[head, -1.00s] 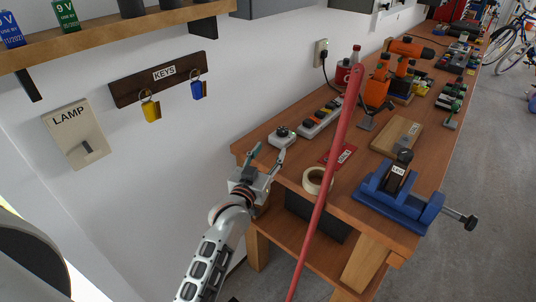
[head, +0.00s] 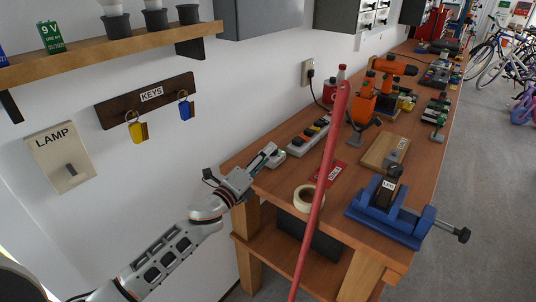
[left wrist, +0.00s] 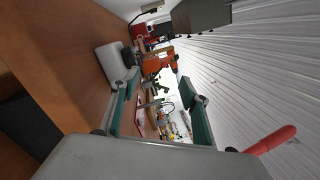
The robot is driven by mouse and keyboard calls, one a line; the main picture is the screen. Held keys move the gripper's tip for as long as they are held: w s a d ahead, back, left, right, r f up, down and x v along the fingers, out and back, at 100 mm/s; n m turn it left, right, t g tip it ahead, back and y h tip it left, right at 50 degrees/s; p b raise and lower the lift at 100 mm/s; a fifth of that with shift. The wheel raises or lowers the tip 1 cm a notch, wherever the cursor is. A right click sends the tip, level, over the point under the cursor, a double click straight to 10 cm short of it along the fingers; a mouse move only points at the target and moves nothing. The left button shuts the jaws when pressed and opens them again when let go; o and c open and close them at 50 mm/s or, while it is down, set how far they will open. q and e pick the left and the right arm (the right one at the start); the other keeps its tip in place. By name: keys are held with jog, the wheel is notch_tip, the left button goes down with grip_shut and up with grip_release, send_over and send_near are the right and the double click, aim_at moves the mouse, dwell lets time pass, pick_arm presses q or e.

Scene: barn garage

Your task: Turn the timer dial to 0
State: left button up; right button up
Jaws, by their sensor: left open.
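A small pale box with a dark dial, which looks like the timer (head: 278,160), sits at the near left corner of the workbench, partly behind my left gripper (head: 264,157). In the left wrist view the box (left wrist: 112,66) is beside one finger, with its dark dial (left wrist: 131,58) near that fingertip. My left gripper (left wrist: 160,102) is open there, its two green-lined fingers apart with nothing visible between them. Whether a finger touches the dial I cannot tell. The dial's numbers are too small to read. My right gripper is not in view.
A power strip (head: 308,138) lies just behind the box. A long red rod (head: 318,190) crosses in front of the workbench (head: 265,185). A tape roll (head: 304,198) and blue vise (head: 390,214) stand to the right. The wall with the lamp switch (head: 61,158) is left.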

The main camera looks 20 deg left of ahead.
pick_arm(q)
jog(key=a+f+m, duration=0.1)
jog(key=m, duration=0.3)
jog(key=a+f+m+g+h, duration=0.1)
jog(key=a+m, duration=0.1)
jog(key=m, duration=0.3)
jog(key=a+f+m+g+h, duration=0.1)
jog(key=m, duration=0.4)
jog(key=shift+w+a+f, duration=0.2)
jog(key=shift+w, duration=0.2)
jog(key=b+x, duration=0.1)
jog(key=x, duration=0.6)
jog(key=shift+w+d+f, duration=0.1)
jog(key=shift+w+d, duration=0.05)
jog(key=shift+w, duration=0.15)
jog(key=c, duration=1.1)
